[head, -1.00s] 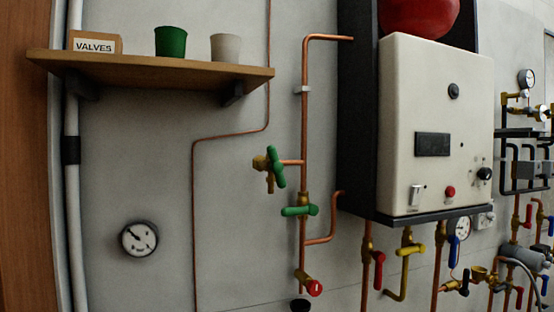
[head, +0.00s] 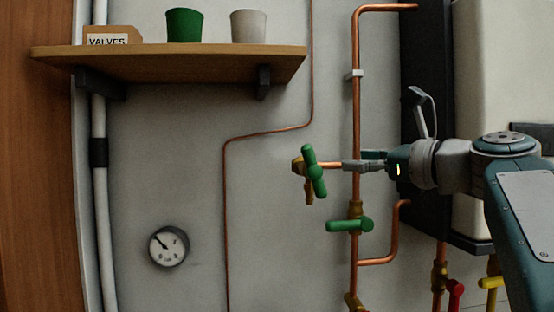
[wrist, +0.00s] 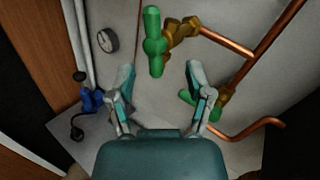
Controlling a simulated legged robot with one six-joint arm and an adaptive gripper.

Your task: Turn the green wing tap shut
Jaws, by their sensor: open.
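The green wing tap (head: 314,170) sits on a brass valve body at the end of a short copper branch. Its two-lobed handle stands near upright, its top leaning a little left. It also shows in the wrist view (wrist: 153,42), just beyond and between my fingertips. My gripper (head: 360,162) is open and empty, just right of the tap in the head view, pointing toward it. In the wrist view my gripper (wrist: 160,74) has its fingers wide apart, and neither touches the handle. My gripper hides part of the copper branch in the head view.
A second green handle (head: 348,225) lies level on the copper riser (head: 356,100) below. A round gauge (head: 169,246) is at lower left. A wooden shelf (head: 180,64) with cups juts out above left. A dark cabinet side (head: 425,60) stands behind my arm.

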